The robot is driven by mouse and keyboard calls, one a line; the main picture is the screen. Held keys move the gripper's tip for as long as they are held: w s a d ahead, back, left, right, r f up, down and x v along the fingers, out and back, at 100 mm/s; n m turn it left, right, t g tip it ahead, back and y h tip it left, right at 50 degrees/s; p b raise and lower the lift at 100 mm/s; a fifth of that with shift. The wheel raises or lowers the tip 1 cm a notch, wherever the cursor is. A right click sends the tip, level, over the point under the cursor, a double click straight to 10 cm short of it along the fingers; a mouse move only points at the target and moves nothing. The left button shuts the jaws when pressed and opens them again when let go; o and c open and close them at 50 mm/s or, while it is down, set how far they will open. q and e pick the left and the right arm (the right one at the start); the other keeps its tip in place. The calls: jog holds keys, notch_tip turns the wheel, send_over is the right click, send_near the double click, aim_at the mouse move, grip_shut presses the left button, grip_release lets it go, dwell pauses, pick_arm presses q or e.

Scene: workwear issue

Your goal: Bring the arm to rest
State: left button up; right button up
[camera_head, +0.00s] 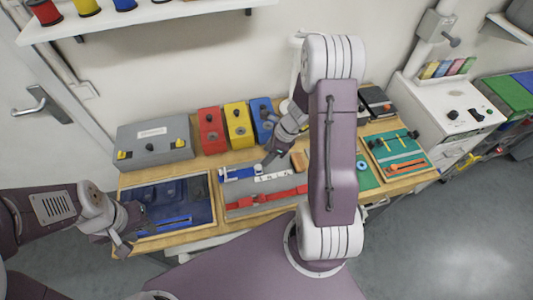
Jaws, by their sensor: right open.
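My right arm (335,150) rises in the middle of the view and hides part of the bench behind it. Its gripper (272,158) points down and left over the back of the grey tray, with the jaws open. I see nothing held in it. My left arm (45,210) comes in from the left. Its gripper (122,250) is at the front left corner of the bench, beside the blue tray. The left jaws are small and dark, and their opening is unclear.
The wooden bench (240,236) carries a blue tray (150,234), a grey tray with red and blue-white items, and a teal tray (400,160). A grey case (153,143) and red (212,130), yellow (238,126) and blue boxes stand behind. A white cabinet (450,115) stands right.

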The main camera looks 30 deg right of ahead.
jog(key=s+a+r+n+b, duration=0.3)
jog(key=a+r+n+b, duration=0.15)
jog(key=a+n, duration=0.55)
jog(key=s+d+n+g+h, duration=0.1)
jog(key=s+d+n+h, duration=0.2)
jog(key=s+n, duration=0.5)
jog(key=n, duration=0.7)
jog(key=shift+s+f+b, duration=0.3)
jog(key=shift+s+b, duration=0.05)
jog(key=shift+b, duration=0.05)
